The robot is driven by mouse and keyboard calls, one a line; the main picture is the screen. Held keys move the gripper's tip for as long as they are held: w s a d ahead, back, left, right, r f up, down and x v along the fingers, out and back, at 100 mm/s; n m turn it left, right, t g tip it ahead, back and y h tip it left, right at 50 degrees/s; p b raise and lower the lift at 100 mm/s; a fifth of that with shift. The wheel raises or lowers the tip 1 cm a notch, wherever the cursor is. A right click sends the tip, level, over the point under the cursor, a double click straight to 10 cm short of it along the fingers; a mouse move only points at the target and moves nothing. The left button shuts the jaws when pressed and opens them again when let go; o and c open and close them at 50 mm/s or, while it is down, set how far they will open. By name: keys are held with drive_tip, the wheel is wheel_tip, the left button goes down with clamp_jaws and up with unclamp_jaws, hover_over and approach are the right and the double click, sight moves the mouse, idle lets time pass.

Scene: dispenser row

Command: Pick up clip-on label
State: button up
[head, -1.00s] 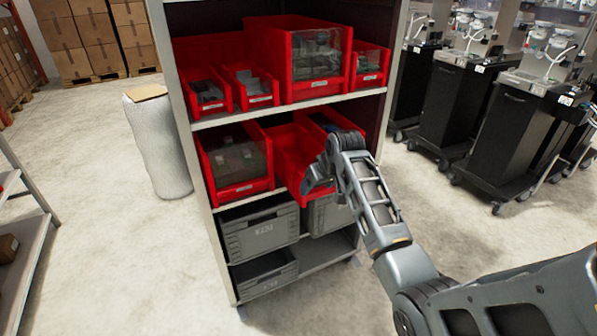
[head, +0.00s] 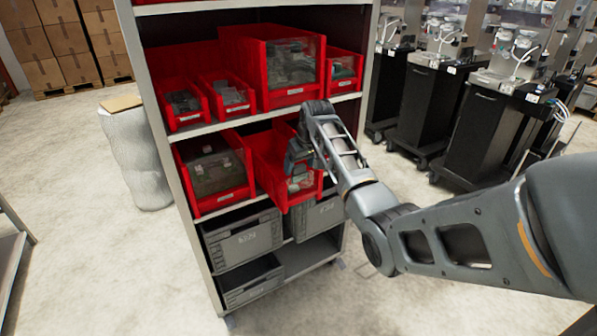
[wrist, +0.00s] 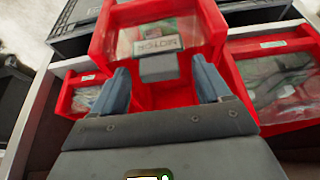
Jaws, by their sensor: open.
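The clip-on label (wrist: 158,66) appears to be the small grey block with a pale lettered plate, at the clear front of a red bin (wrist: 217,22) in the wrist view. My gripper (wrist: 160,80) is open there, with one blue-grey finger on each side of the block and gaps visible. Whether the fingers are level with the block in depth I cannot tell. In the head view my gripper (head: 300,160) is over the front of the middle-shelf red bin (head: 268,160). The label cannot be made out clearly there.
A red bin with a clear front (head: 215,170) stands close on the left. The upper shelf (head: 245,118) with more red bins is above my gripper. Grey crates (head: 242,238) are below. Black carts (head: 455,115) stand to the right.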

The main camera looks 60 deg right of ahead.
sight(299, 166)
drive_tip(key=shift+x, duration=1.75)
drive_tip(key=shift+c, duration=0.2)
drive_tip(key=c, duration=0.7)
drive_tip(key=shift+c, duration=0.6)
drive_tip(key=shift+r, duration=0.15)
drive_tip(key=shift+r+p, duration=0.4)
drive_tip(key=shift+p, duration=0.15)
wheel_tip(299, 166, up, 4)
drive_tip(key=p, duration=0.2)
drive_tip(key=shift+f+p, duration=0.25)
drive_tip(key=shift+p, duration=0.1)
drive_tip(key=s+d+r, duration=0.5)
drive_tip(key=s+r, duration=0.1)
drive_tip(key=s, duration=0.4)
drive_tip(key=shift+s+r+b, duration=0.15)
drive_tip(key=shift+r+b, duration=0.1)
drive_tip(key=shift+b, duration=0.05)
